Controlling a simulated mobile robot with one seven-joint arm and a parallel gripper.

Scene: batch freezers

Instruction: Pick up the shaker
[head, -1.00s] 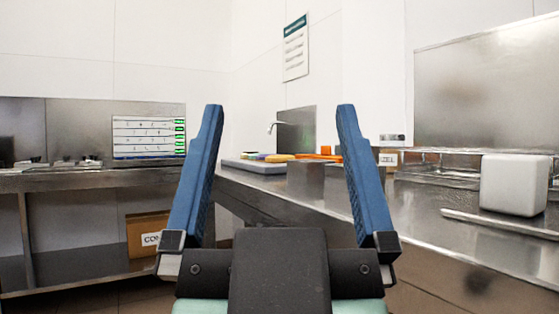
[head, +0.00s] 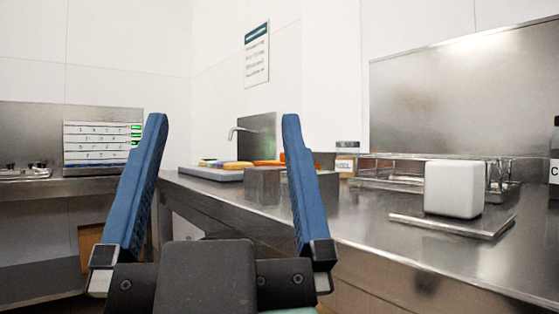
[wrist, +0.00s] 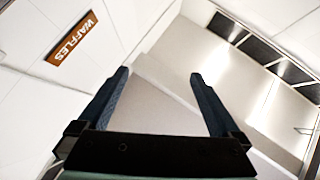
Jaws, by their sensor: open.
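No thing in view is clearly a shaker. A small container (head: 347,147) with a dark lid and a pale label stands at the back of the right-hand steel counter in the head view; it may be the shaker, but I cannot tell. My gripper (head: 224,116) is open and empty, its two blue fingers pointing up and spread wide. In the head view the small container appears to the right of the fingers, apart from them. The wrist view also shows the open gripper (wrist: 159,74), with nothing between its fingers.
A white block (head: 454,188) sits on a flat plate (head: 425,222) on the right counter (head: 380,233), before a wire rack (head: 393,172). A steel box (head: 262,187) and a board with coloured items (head: 212,174) lie farther left. The wrist view shows a WAFFLES sign (wrist: 72,40).

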